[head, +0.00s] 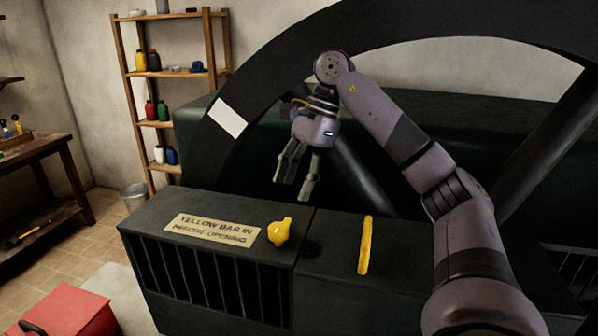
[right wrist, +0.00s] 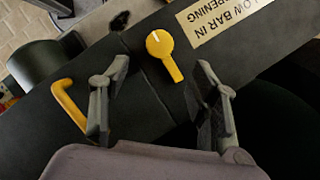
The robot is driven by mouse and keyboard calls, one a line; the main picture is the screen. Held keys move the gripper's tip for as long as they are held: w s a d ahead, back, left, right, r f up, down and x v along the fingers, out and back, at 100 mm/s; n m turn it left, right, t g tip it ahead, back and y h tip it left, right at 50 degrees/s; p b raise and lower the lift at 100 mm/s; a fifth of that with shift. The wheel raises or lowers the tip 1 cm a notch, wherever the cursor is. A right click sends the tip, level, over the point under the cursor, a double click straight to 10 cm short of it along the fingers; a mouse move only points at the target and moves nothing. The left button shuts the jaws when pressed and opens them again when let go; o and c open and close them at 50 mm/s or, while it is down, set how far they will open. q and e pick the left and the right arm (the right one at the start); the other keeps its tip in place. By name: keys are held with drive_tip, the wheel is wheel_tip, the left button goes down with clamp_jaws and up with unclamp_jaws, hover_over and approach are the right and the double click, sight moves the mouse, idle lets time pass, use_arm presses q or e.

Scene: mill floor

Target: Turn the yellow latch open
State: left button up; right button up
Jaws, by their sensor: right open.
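The yellow latch (head: 280,232) is a small knob with a short lever on top of the dark cabinet (head: 190,205), right of the label. In the right wrist view the latch (right wrist: 163,56) shows a white mark on its round hub, and its lever points down and slightly right. My right gripper (head: 296,190) is open and empty, above and behind the latch in the head view. In the right wrist view its fingers (right wrist: 160,82) stand apart, with the latch showing between them. I see no contact. My left gripper is not in view.
A yellow bar handle (head: 365,245) is on the cabinet top right of the latch. The label (head: 213,229) reads "YELLOW BAR IN BEFORE OPENING". A large dark wheel (head: 245,95) rises behind. A red box (head: 65,312) and a workbench (head: 35,175) are at the left.

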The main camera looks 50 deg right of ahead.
drive_tip(key=shift+v, duration=0.95)
drive_tip(key=shift+f, duration=0.1)
